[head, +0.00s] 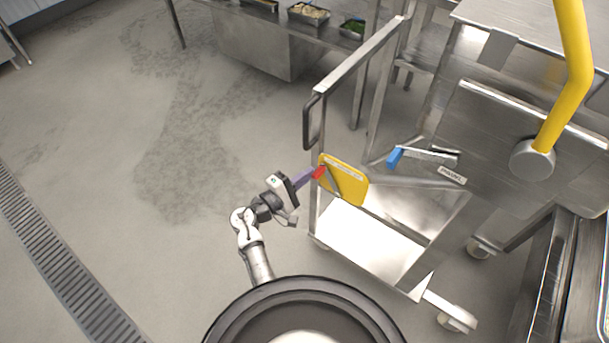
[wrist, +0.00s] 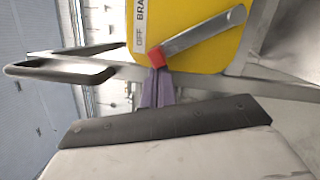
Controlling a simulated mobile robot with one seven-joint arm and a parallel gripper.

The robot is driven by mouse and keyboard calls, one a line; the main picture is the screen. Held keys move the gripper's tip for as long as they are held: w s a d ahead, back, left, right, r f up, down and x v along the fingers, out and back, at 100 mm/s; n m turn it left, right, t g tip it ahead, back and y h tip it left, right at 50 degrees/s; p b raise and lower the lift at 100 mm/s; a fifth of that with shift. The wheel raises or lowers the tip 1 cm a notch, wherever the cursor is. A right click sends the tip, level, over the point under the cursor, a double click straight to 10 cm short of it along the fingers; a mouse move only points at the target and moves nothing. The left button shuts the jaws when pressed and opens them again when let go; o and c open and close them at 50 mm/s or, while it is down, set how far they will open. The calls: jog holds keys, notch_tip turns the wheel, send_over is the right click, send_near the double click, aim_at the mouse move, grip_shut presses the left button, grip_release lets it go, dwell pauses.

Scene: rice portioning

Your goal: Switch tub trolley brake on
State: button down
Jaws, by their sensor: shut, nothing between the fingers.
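The tub trolley (head: 362,55) stands right of centre in the head view. Its yellow brake plate (head: 352,190) is on the near frame and also shows in the wrist view (wrist: 195,62). A label with "OFF" and part of "BRA" runs along the plate's edge. The grey brake lever (wrist: 205,32) crosses the plate, and its red tip (wrist: 157,57) lies close to "OFF". My gripper (head: 307,177) is shut and empty, its purple fingers (wrist: 155,92) right at the red tip. I cannot tell whether they touch it.
The trolley's black handle (head: 313,122) stands just beyond my gripper. A blue-ended lever (head: 395,158) sits further right, beside a labelled steel panel. A yellow post (head: 570,75) rises at the right. A counter with food trays (head: 308,14) is behind. The floor at left is clear.

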jog(key=s+d+r+m+g+y+b, duration=0.1)
jog(key=s+d+r+m+y+b, duration=0.1)
jog(key=s+d+m+b, duration=0.4)
jog(key=shift+s+d+r+m+y, duration=0.2)
jog(key=shift+s+d+m+y, duration=0.45)
jog(key=shift+d+m, duration=2)
jog(key=shift+s+a+m, duration=0.1)
jog(key=shift+a+m, duration=0.4)
jog(key=shift+m, duration=0.15)
